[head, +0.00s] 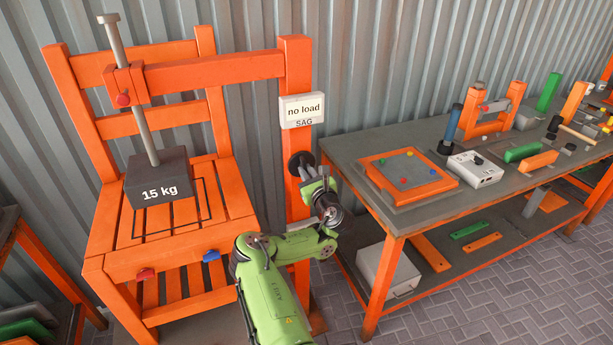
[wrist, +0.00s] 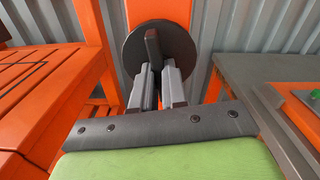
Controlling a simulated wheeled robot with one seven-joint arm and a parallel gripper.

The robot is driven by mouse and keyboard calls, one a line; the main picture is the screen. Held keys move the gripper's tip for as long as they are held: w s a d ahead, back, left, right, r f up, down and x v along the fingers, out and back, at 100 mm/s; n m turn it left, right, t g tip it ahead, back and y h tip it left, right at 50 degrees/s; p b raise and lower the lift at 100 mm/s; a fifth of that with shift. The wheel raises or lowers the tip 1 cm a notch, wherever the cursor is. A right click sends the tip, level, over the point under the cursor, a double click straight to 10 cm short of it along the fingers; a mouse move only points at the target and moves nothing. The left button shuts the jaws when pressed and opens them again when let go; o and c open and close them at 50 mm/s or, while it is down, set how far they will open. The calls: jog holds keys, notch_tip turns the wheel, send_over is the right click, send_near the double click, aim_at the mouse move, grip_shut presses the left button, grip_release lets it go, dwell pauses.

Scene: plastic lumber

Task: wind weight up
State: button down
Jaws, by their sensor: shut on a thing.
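The grey weight marked "15 kg" (head: 158,185) is at the lower end of a grey rod (head: 128,85) over the slatted seat of an orange chair (head: 110,225). I cannot tell whether the weight touches the slats. A dark round wheel (head: 297,160) is on the orange post (head: 294,90) right of the chair; it also shows in the wrist view (wrist: 180,45). My gripper (head: 307,172) is at this wheel. In the wrist view its fingers (wrist: 155,78) are shut on the wheel's dark upright handle (wrist: 152,45). The fingers partly hide the handle's lower end.
A sign (head: 302,110) on the post reads "no load" and "SAG". A red knob (head: 123,100) is on the rod's clamp. Red (head: 145,274) and blue (head: 211,255) tabs are on the chair front. A grey workbench (head: 350,150) with several objects stands close on the right.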

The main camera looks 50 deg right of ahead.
jog(key=shift+s+d+r+n, duration=0.1)
jog(key=shift+n, duration=3.85)
jog(key=shift+s+d+r+n, duration=0.1)
jog(key=shift+n, duration=3.85)
jog(key=c, duration=1.2)
grip_release()
jog(key=shift+w, duration=0.1)
jog(key=shift+o, duration=0.2)
